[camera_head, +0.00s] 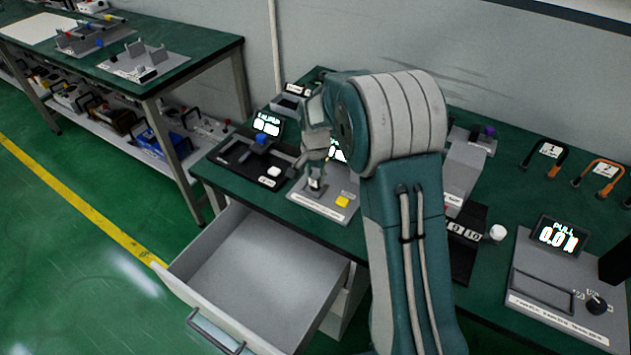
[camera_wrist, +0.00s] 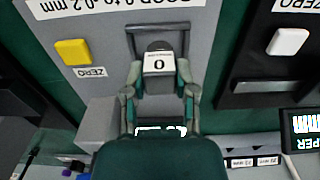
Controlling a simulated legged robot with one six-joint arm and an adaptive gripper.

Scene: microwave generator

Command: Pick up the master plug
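The plug with a white tag marked 0 (camera_wrist: 159,63) has a dark rounded top and looks like the master plug. It stands by a dark frame (camera_wrist: 130,43) on a grey station labelled "GOOD 0 to -0.2 mm". My gripper (camera_wrist: 160,75) reaches over this station, its fingers spread on either side of the plug. I cannot tell whether the fingers touch it. In the head view my gripper (camera_head: 316,184) is low over the grey station (camera_head: 315,205), left of my arm. The plug's lower part is hidden.
A yellow ZERO button (camera_wrist: 73,52) sits beside the frame. A dark station with a white button (camera_wrist: 288,42) adjoins it. An open, empty drawer (camera_head: 262,270) juts out below the bench. A pull tester (camera_head: 555,285) stands on the right. My arm hides the bench's middle.

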